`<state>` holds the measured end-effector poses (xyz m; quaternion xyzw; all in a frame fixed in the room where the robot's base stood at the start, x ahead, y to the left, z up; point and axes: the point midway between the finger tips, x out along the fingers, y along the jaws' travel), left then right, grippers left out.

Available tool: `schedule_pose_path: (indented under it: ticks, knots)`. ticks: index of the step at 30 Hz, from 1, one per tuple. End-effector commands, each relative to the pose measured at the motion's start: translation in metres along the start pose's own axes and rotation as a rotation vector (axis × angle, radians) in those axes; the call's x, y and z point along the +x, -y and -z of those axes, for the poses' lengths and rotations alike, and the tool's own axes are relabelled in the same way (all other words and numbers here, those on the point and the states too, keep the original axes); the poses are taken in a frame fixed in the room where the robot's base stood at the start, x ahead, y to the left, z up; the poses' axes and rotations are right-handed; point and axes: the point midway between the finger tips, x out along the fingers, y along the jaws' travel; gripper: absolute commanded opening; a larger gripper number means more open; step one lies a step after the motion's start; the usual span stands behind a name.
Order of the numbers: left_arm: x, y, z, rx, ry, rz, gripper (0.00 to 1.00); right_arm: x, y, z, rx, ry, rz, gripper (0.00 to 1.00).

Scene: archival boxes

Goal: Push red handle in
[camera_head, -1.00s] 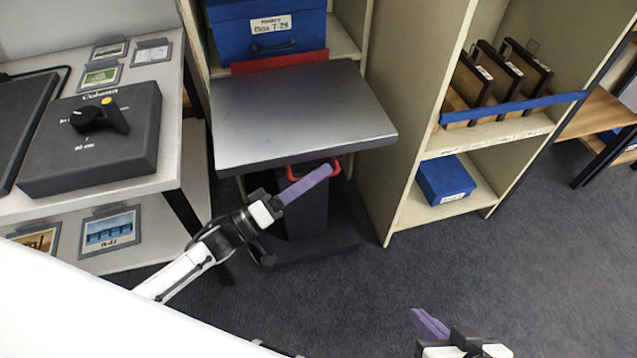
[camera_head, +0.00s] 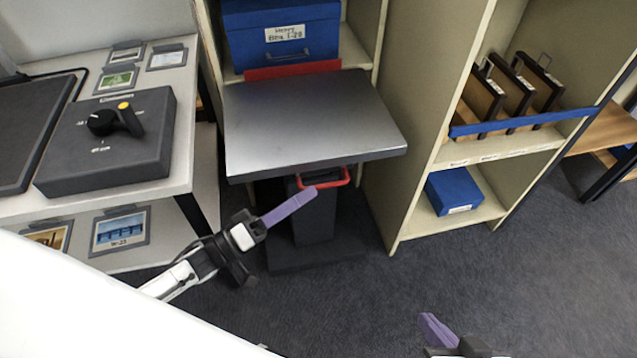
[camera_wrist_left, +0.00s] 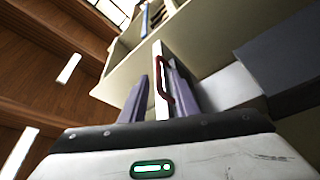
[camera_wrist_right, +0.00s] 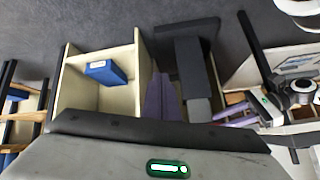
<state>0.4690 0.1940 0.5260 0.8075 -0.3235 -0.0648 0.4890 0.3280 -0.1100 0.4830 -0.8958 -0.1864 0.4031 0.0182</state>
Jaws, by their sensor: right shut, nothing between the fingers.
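The red handle (camera_head: 338,182) is a U-shaped bar at the top of a dark upright post (camera_head: 316,220), just under the front edge of a grey metal platform (camera_head: 310,115). In the left wrist view the red handle (camera_wrist_left: 164,82) shows beyond and between the fingers. My left gripper (camera_head: 303,200) is just in front of and below the handle; its purple fingers (camera_wrist_left: 158,92) are apart with nothing held. Whether a fingertip touches the handle is unclear. My right gripper (camera_head: 436,330) is shut and empty, low over the floor at the bottom of the head view.
A blue box (camera_head: 283,40) stands on a shelf behind the platform, with a red strip (camera_head: 292,70) before it. A table with a dark knob box (camera_head: 110,145) is at left. A shelf unit (camera_head: 425,150) with a small blue box (camera_head: 454,191) is at right. Floor ahead is clear.

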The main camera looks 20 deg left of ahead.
Motion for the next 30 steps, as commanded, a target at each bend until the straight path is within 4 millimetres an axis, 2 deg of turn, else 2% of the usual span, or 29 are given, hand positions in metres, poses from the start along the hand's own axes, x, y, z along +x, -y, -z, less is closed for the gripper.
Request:
schedule_pose_path:
  ticks: [3, 9, 30]
  knots:
    - [-0.023, 0.000, 0.001, 0.000, 0.001, 0.004, 0.28, -0.003, -0.003, -0.005, 0.012, 0.003, -0.011, 0.00]
    - [-0.043, 0.000, 0.001, 0.001, 0.000, 0.002, 0.28, -0.004, -0.006, -0.009, 0.021, -0.002, -0.022, 0.00]
    - [-0.045, 0.001, 0.000, 0.000, -0.001, 0.001, 0.28, -0.004, -0.002, -0.006, 0.018, -0.007, -0.014, 0.00]
